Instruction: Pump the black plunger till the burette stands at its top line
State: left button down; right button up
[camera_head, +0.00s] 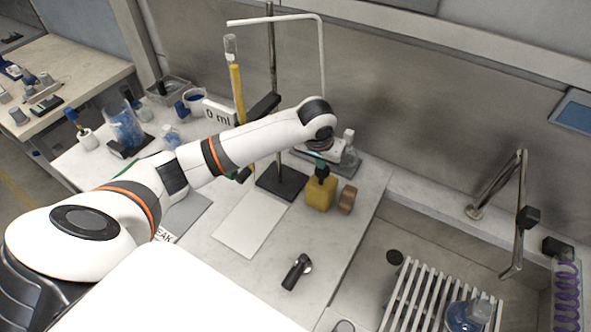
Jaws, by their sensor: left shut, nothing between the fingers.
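The burette (236,90) stands upright, held beside a dark stand rod (271,45). Yellow liquid fills it up to near its clear upper end; its lines are too small to read. A yellow bottle (320,195) stands on the white bench with the black plunger (322,169) on top. My left arm comes in from the left over the bench and bends down above the bottle. My left gripper (321,152) is shut and empty, just over the plunger; I cannot tell whether they touch. The arm hides the burette's lower part. My right gripper is not in view.
A "0 ml" card (219,112) stands by the burette. A brown block (347,200) and a clear bottle (349,155) are close to the yellow bottle. A white sheet (250,222) and a black-handled tool (296,272) lie in front. A sink with a rack (425,300) is at right.

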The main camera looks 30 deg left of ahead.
aim_at(320, 172)
pick_arm(q)
jog(key=shift+f, duration=0.15)
jog(key=shift+f+b, duration=0.55)
jog(key=shift+f, duration=1.35)
jog(key=shift+r, duration=0.1)
jog(key=shift+r+p, duration=0.6)
jog(key=shift+r, duration=1.35)
jog(key=shift+r, duration=2.5)
